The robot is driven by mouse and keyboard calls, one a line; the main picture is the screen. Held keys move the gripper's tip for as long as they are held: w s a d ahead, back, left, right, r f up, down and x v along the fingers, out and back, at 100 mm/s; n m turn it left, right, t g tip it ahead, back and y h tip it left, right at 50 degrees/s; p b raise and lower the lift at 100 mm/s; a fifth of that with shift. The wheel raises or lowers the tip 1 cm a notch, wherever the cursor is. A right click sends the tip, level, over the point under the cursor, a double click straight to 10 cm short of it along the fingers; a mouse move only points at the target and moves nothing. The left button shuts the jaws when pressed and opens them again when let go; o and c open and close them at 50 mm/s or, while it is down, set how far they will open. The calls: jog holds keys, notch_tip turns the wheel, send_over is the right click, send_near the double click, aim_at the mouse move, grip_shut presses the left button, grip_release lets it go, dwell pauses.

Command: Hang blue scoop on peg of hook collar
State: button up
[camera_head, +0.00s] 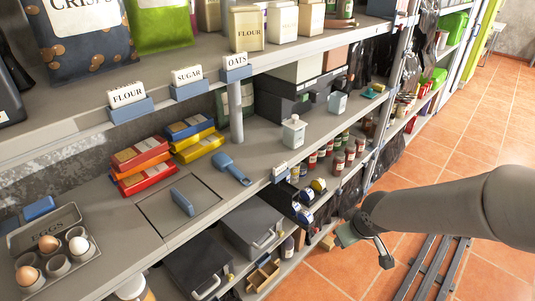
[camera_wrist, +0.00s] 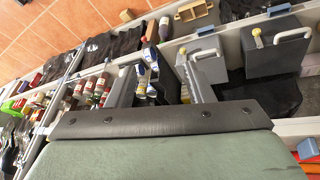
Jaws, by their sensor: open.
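The blue scoop (camera_head: 231,168) lies on the middle grey shelf, right of the colored packets and near the foot of a grey post (camera_head: 236,115). I cannot make out the hook collar or its peg for certain; the post is the only upright close to the scoop. My gripper (camera_head: 377,248) is out over the floor in front of the shelving, well to the right of the scoop and lower in the picture. In the wrist view its two fingers (camera_wrist: 163,88) are apart, with nothing held between them. I cannot make out the scoop in the wrist view.
An egg box (camera_head: 50,250), a blue-handled lid (camera_head: 160,217) and colored packets (camera_head: 192,137) are left of the scoop. A white bottle (camera_head: 293,133) stands to its right.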

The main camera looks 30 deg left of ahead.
jog(key=w+a+f+n+y+b, duration=0.1)
jog(key=w+a+n+y+b, duration=0.15)
jog(key=a+y, duration=0.7)
jog(key=n, duration=0.2)
send_near(241, 175)
jog(key=shift+y, duration=0.55)
jog(key=x, duration=0.8)
jog(key=shift+f, duration=0.4)
jog(key=shift+w+a+f+g, duration=0.2)
jog(key=shift+a+g, duration=0.05)
jog(key=shift+g, duration=0.05)
grip_shut()
